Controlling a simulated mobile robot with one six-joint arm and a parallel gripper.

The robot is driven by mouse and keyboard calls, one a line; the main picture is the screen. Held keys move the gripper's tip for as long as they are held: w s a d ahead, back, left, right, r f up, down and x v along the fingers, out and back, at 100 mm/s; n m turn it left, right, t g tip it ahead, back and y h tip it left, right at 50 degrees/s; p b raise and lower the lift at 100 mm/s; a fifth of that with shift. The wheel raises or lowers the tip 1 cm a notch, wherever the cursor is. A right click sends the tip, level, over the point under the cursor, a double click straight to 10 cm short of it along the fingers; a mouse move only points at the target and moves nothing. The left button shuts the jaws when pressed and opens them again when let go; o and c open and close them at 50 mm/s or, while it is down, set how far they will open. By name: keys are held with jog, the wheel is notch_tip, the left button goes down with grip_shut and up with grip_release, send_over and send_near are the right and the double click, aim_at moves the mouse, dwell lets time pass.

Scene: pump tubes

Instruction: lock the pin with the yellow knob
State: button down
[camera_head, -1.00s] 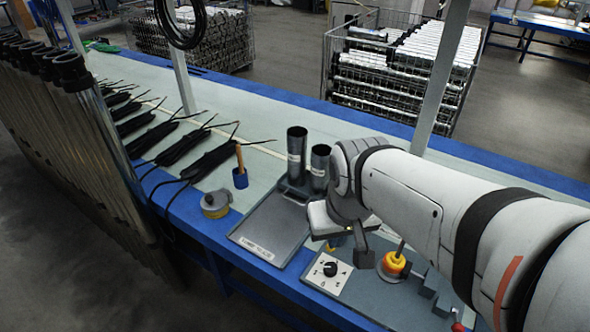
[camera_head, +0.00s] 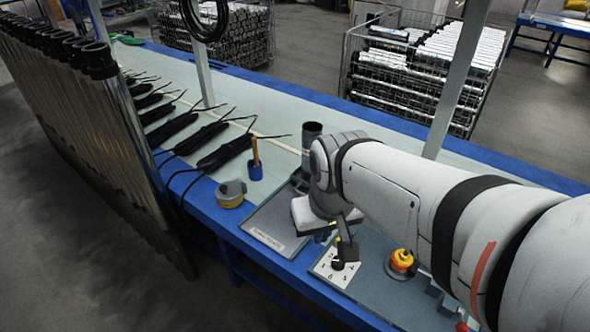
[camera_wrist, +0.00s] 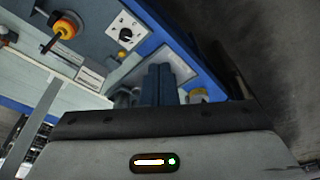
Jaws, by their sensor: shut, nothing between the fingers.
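A yellow-orange knob (camera_head: 402,259) sits on a round base on the grey board, right of the white dial plate (camera_head: 327,272). In the wrist view the knob (camera_wrist: 65,28) is at upper left, with a dark rod beside it. A small yellow piece (camera_wrist: 121,54) shows at the dial plate's edge; I cannot tell which yellow part belongs to the pin. My gripper (camera_head: 347,250) is shut and empty, over the far side of the dial plate and left of the orange knob. Its dark fingers (camera_wrist: 158,85) point away from the wrist camera, apart from the knob.
A grey tray (camera_head: 272,231) and a dark upright tube holder (camera_head: 311,139) stand left of my arm. A yellow-grey roll (camera_head: 230,193) and a blue pot with a wooden handle (camera_head: 255,170) are farther left. Grey blocks (camera_head: 440,296) lie right of the knob.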

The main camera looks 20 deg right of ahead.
jog(key=w+d+f+m+h+b, duration=0.1)
jog(key=w+d+f+h+b, duration=0.1)
jog(key=w+f+b, duration=0.7)
jog(key=w+d+f+m+t+h+b, duration=0.1)
jog(key=w+d+f+h+b, duration=0.1)
jog(key=w+f+b, duration=0.7)
notch_tip(320, 180, down, 6)
jog(key=h+b, duration=0.1)
jog(key=b, duration=0.8)
jog(key=shift+w+d, duration=0.15)
jog(key=shift+d, duration=0.05)
jog(key=shift+f, duration=0.15)
jog(key=b+x, duration=0.4)
jog(key=x, duration=0.6)
jog(key=shift+f, duration=0.2)
jog(key=d, duration=0.2)
jog(key=shift+s+d+f+b, duration=0.25)
jog(key=shift+s+f+b, duration=0.05)
jog(key=shift+f+b, duration=0.1)
jog(key=shift+d+f, duration=0.1)
jog(key=shift+d, duration=0.5)
